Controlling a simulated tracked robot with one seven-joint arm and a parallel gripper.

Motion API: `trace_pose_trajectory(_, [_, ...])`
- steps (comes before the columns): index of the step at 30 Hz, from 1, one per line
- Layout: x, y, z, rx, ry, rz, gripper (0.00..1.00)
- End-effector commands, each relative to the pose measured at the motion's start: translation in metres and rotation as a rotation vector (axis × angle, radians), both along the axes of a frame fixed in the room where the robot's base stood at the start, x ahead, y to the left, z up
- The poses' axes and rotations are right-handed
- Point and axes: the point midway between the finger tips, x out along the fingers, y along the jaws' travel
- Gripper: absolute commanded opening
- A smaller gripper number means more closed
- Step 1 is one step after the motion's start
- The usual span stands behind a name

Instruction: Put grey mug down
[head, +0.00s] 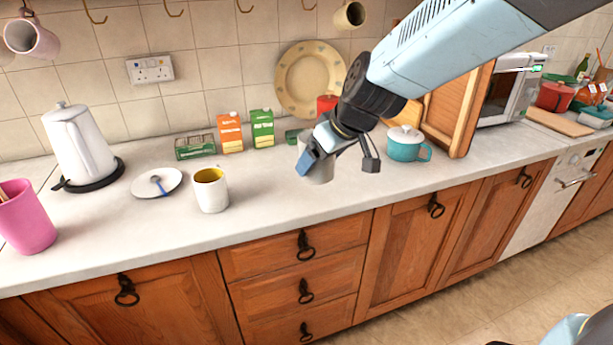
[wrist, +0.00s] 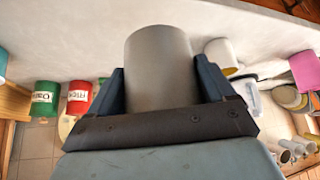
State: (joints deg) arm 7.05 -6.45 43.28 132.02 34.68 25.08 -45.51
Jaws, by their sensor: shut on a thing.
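The grey mug (wrist: 160,68) is between the two fingers of my gripper (wrist: 160,85) in the wrist view, with a finger against each side. The white worktop (head: 270,190) lies below. I cannot tell whether the mug's base touches the worktop or is a little above it.
A white mug (head: 211,192) with a yellow inside stands to the left, beside a saucer (head: 157,183) with a spoon. A teal lidded pot (head: 404,146) stands to the right. Orange (head: 230,133) and green (head: 262,128) cartons stand behind. Worktop between the white mug and my gripper is clear.

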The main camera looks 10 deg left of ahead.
Motion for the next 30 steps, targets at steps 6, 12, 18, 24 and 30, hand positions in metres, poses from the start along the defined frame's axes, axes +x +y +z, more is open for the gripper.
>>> trace_pose_trajectory(6, [0.017, 0.007, -0.009, 0.000, 0.004, -0.001, 0.41])
trace_pose_trajectory(12, [0.038, 0.014, -0.018, 0.001, 0.004, -0.008, 0.41])
trace_pose_trajectory(18, [0.061, 0.024, -0.029, 0.002, 0.003, -0.010, 0.41])
trace_pose_trajectory(24, [0.086, 0.037, -0.042, 0.002, 0.003, -0.011, 0.41])
trace_pose_trajectory(30, [0.106, 0.045, -0.069, 0.002, 0.003, -0.013, 0.41])
